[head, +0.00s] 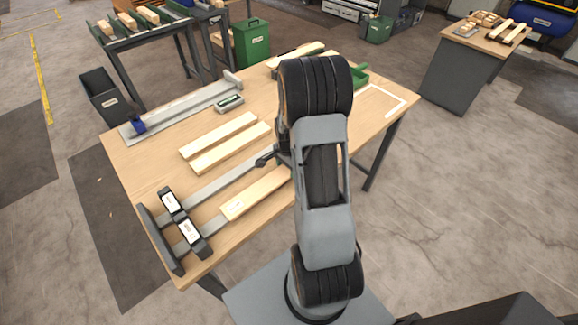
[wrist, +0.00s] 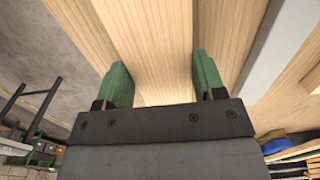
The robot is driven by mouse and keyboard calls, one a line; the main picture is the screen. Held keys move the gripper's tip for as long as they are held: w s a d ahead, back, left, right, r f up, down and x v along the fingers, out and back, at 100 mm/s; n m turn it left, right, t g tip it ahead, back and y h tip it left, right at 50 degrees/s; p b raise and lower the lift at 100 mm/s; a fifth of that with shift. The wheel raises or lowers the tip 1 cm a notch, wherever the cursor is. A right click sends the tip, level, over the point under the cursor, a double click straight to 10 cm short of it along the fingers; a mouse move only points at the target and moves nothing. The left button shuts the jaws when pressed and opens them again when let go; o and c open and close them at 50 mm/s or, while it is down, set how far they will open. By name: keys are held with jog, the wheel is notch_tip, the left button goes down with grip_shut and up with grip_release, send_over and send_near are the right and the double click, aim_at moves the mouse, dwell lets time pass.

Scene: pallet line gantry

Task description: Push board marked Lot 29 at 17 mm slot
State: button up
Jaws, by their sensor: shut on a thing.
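A pale board with a small white label (head: 237,205) lies along the table's front side, its near left end short of two dark blocks. The label is too small to read. The two blocks, front (head: 194,238) and back (head: 171,203), carry white labels I cannot read and stand over grey rails. My gripper (wrist: 162,78) has green-padded fingers shut on either side of a pale board (wrist: 155,45), seemingly the labelled one. In the head view my arm hides the gripper and the board's far part.
Two loose boards (head: 222,142) lie mid-table behind the rails. A long grey rail fixture (head: 185,108) and a small display box (head: 230,102) are further back. A dark end plate (head: 160,240) stands left of the blocks. Bare tabletop (head: 140,165) shows at left.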

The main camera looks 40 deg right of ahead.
aim_at(257, 191)
jog(key=shift+a+f, duration=0.15)
jog(key=shift+a, duration=0.05)
jog(key=shift+s+a, duration=0.2)
jog(key=shift+a, duration=0.65)
jog(key=shift+s+a, duration=0.15)
jog(key=shift+a, duration=0.7)
jog(key=shift+a, duration=0.2)
jog(key=shift+s+a, duration=0.2)
jog(key=shift+a, duration=1.4)
jog(key=shift+f+b, duration=0.1)
jog(key=shift+b, duration=0.2)
jog(key=shift+a, duration=0.1)
jog(key=shift+s+a, duration=0.2)
jog(key=shift+a, duration=1.35)
jog(key=shift+s+a, duration=0.15)
jog(key=shift+a, duration=1.4)
jog(key=shift+d, duration=0.15)
